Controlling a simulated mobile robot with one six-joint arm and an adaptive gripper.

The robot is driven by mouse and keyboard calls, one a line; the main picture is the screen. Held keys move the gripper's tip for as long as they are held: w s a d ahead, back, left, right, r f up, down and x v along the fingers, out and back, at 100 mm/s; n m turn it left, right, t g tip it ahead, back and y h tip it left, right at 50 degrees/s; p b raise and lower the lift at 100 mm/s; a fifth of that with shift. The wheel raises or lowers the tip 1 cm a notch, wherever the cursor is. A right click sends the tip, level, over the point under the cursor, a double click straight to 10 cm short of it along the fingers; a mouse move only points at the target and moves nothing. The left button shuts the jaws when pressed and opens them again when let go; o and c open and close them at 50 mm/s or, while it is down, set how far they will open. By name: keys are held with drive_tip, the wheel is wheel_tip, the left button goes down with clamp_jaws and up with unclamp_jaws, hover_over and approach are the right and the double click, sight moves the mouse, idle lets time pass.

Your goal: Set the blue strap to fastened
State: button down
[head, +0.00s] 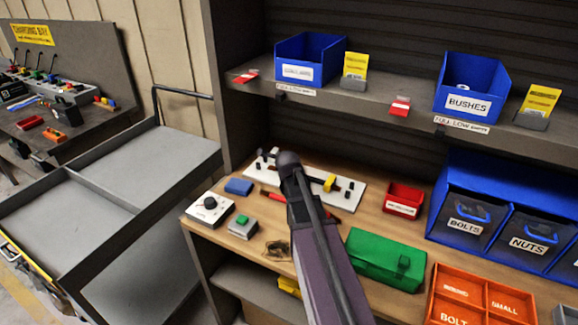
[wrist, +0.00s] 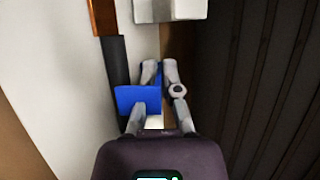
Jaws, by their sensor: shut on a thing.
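The blue strap (wrist: 138,98) shows in the wrist view as a bright blue piece beside a dark bar on a white board (wrist: 60,90). My gripper (wrist: 159,72) is shut on the blue strap, with a little blue showing between its fingers. In the head view the white board (head: 345,203) lies on the wooden bench, with a dark bar and a yellow strap (head: 330,183) on it. My own arm covers the middle of the board there and hides the blue strap and the fingers.
A pale grey block (wrist: 170,8) stands on the board beyond my fingers. A dark ribbed wall (wrist: 270,90) is close on the right. Near the board are a blue block (head: 238,186), a red bin (head: 404,198) and a green case (head: 385,262). A shelf (head: 370,97) overhangs the bench.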

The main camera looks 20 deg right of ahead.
drive_tip(key=shift+s+a+f+n+t+h+b, duration=0.35)
drive_tip(key=shift+t+h+b, duration=0.35)
drive_tip(key=shift+b, duration=0.9)
drive_tip(key=shift+t+h, duration=0.3)
drive_tip(key=shift+t, duration=0.1)
drive_tip(key=c, duration=0.8)
unclamp_jaws()
drive_tip(key=shift+r, duration=0.1)
drive_tip(key=shift+c, duration=0.2)
drive_tip(key=shift+o, duration=0.2)
